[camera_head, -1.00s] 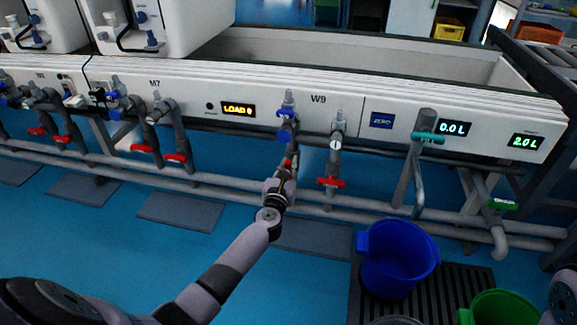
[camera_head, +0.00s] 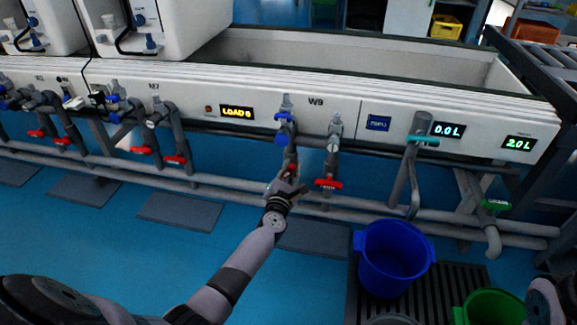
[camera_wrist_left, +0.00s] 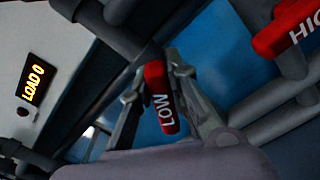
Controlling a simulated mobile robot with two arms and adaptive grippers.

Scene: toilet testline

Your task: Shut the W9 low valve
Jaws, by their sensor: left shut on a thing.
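The W9 low valve has a red lever marked LOW (camera_wrist_left: 160,97), seen in the left wrist view between the two fingers of my left gripper (camera_wrist_left: 155,85). In the head view my left gripper (camera_head: 288,182) is below the W9 label, closed around the lever. Only a small red part of the lever (camera_head: 293,168) shows there; the gripper hides most of it. The neighbouring red lever marked HIGH (camera_wrist_left: 288,26) is on the pipe to the right and also shows in the head view (camera_head: 328,184). My right gripper is out of view.
The W9 panel has a yellow LOAD 0 display (camera_head: 237,112) with a small reddish lamp (camera_head: 208,109) beside it. Horizontal grey pipes (camera_head: 225,182) run behind the levers. A blue bucket (camera_head: 392,258) stands on the floor to the right.

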